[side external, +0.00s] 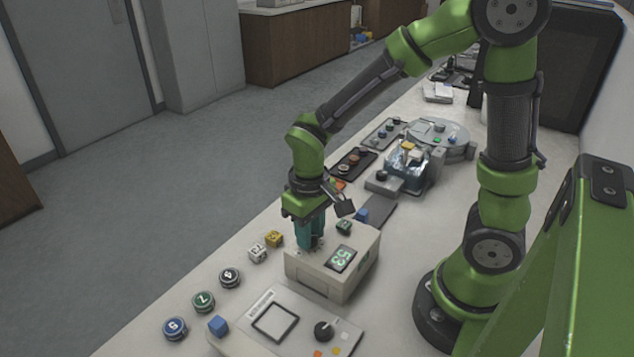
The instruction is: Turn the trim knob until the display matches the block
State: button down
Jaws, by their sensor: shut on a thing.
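A beige box (318,275) stands on the bench below my gripper. Its dark display (341,258) shows lit pale-green digits that look like 53. My gripper (309,246) points down with teal fingers at the box's top left and is shut on what appears to be the trim knob. The fingers hide the knob, so its angle cannot be seen. The marks are too small to read, and I cannot tell which block is the reference.
A dark green piece (344,227) sits at the box's back edge. A panel with a black knob (324,331) stands in front. The press-like machine (408,165) is behind.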

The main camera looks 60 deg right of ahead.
jog(key=shift+n, duration=1.3)
jog(key=c, duration=0.9)
grip_release()
jog(key=shift+o, duration=0.2)
jog(key=shift+r, duration=0.1)
notch_tip(320, 180, up, 17)
